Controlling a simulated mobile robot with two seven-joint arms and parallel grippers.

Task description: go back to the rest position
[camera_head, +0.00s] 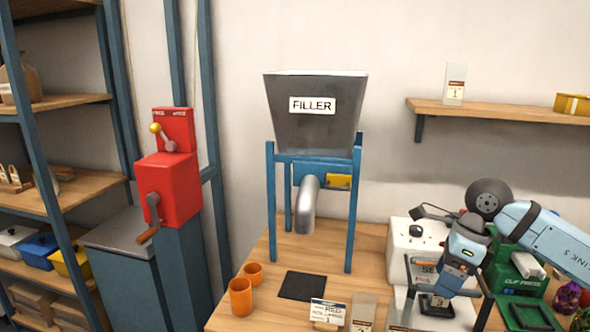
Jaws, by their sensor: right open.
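My right gripper (446,300) reaches in from the right and points down over the right part of the wooden workbench (262,316). It is open, and I see nothing held in it. It is in front of a white machine (403,240) whose label is partly hidden, starting "SE". My right arm (540,235) crosses in front of a green clip press (512,268) and hides part of it. My left gripper is not in view.
A grey filler hopper (315,125) stands on a blue frame. Orange cups (240,297), a dark mat (302,286) and a label card (327,312) lie on the bench. A red crank machine (172,185) stands left. A wall shelf (500,110) is above.

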